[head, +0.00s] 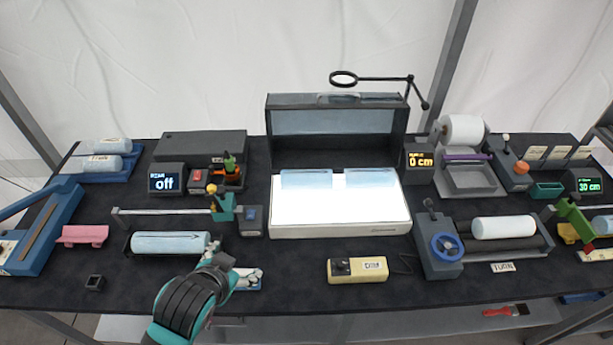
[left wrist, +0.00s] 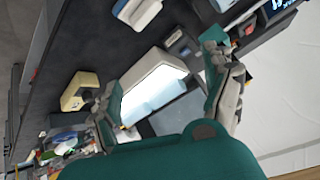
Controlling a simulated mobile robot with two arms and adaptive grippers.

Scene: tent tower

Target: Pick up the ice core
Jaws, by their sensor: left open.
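A pale blue ice core (head: 170,243) lies sideways in a dark cradle at the front left in the head view. A whiter core (head: 503,227) lies on the roller stand at the right, and pale cores (head: 103,163) lie in a blue rack at the back left. My left gripper (head: 232,268) is just right of the front-left core's end, near a small white and blue item (head: 248,279). In the left wrist view my left gripper (left wrist: 165,98) has its fingers spread, with nothing visible between them. My right gripper is not in view.
A lit white light box (head: 340,228) with pale slabs on it stands in the middle. A yellow control box (head: 357,270) is in front of it. A pink cradle (head: 83,235) is at the left.

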